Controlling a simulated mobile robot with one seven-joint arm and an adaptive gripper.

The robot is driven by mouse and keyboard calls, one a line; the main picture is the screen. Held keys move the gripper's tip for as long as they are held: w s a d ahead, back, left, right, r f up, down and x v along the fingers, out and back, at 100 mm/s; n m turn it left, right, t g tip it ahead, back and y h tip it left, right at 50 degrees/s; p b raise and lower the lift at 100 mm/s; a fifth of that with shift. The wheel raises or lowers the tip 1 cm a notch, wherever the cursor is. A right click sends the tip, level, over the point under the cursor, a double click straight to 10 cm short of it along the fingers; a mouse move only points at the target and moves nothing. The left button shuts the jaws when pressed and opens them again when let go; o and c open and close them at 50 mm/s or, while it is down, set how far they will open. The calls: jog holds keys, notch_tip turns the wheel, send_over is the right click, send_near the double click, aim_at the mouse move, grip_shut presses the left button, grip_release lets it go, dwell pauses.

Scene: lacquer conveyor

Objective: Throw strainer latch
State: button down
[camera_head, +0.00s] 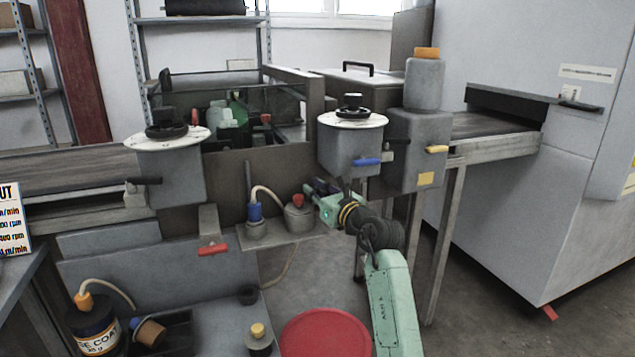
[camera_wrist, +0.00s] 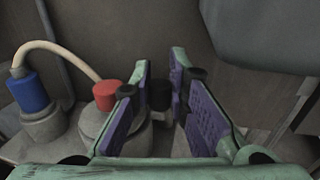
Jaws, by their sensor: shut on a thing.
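The grey strainer pot (camera_head: 297,221) with a red knob (camera_head: 298,200) stands on a small shelf left of my gripper (camera_head: 314,190). In the wrist view a short black latch knob (camera_wrist: 160,95) sits between the purple pads of my gripper (camera_wrist: 160,72). The fingers are closed in on it from both sides. The latch's lower part and its joint to the pot are hard to make out behind the fingers.
A blue-capped fitting (camera_head: 255,226) with a cream hose stands left of the pot. A grey hopper (camera_head: 349,148) with a blue lever (camera_head: 367,162) hangs just above my gripper. A red round lid (camera_head: 325,335) lies below. Table legs stand to the right.

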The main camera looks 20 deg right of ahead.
jog(key=shift+a+m+h+p, duration=0.15)
jog(key=shift+m+h+p, duration=0.15)
jog(key=shift+h, duration=0.1)
jog(key=shift+f, duration=0.1)
jog(key=c, duration=1.5)
grip_release()
jog(key=shift+c, duration=0.2)
jog(key=shift+b, duration=0.3)
